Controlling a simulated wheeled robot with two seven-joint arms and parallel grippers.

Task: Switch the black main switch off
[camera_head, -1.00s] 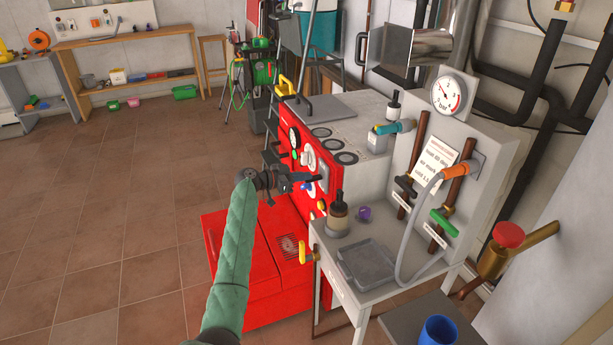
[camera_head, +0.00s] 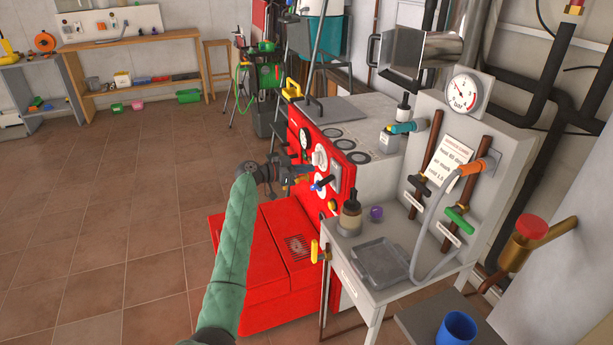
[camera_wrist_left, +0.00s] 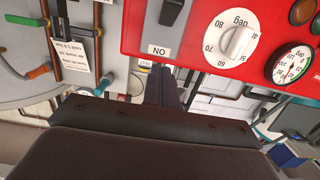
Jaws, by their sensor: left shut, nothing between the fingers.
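The black main switch (camera_wrist_left: 172,11) shows at the top of the left wrist view, on a grey plate in the red panel, above a white label that reads ON upside down. In the head view its grey plate (camera_head: 336,172) is at the panel's right side; the switch itself is too small to make out. My left gripper (camera_head: 307,171) is shut and empty in front of the red panel, left of the plate. In the left wrist view its dark fingers (camera_wrist_left: 162,86) point toward the label, with a gap in the picture between them and the switch. My right gripper is not in view.
The red panel carries a white dial (camera_wrist_left: 238,42) and a round gauge (camera_wrist_left: 291,65) beside the switch. A grey table (camera_head: 345,262) with a tray (camera_head: 382,262) and a dark bottle (camera_head: 350,215) stands right of it. The tiled floor (camera_head: 120,210) at left is clear.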

